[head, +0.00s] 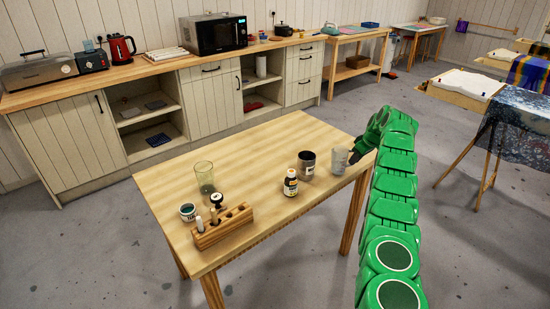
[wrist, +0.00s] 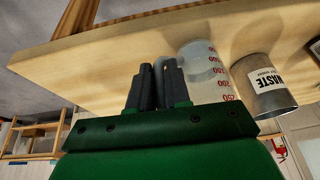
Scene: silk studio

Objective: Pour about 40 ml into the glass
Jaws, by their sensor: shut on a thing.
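The glass (head: 204,178), a clear greenish tumbler, stands upright on the left half of the wooden table. A translucent measuring jug (head: 338,161) is at the table's right edge, about upright; its red scale marks show in the wrist view (wrist: 206,82). My gripper (head: 357,155) is at the jug's right side. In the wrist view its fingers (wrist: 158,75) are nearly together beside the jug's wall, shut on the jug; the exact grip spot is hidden. I cannot tell whether the jug touches the table or how much liquid it holds.
A dark tin (head: 306,165) labelled WASTE stands close left of the jug. A brown bottle (head: 291,183) is in front of it. A wooden rack (head: 222,226) and a small jar (head: 187,212) stand near the glass. The table's middle is clear.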

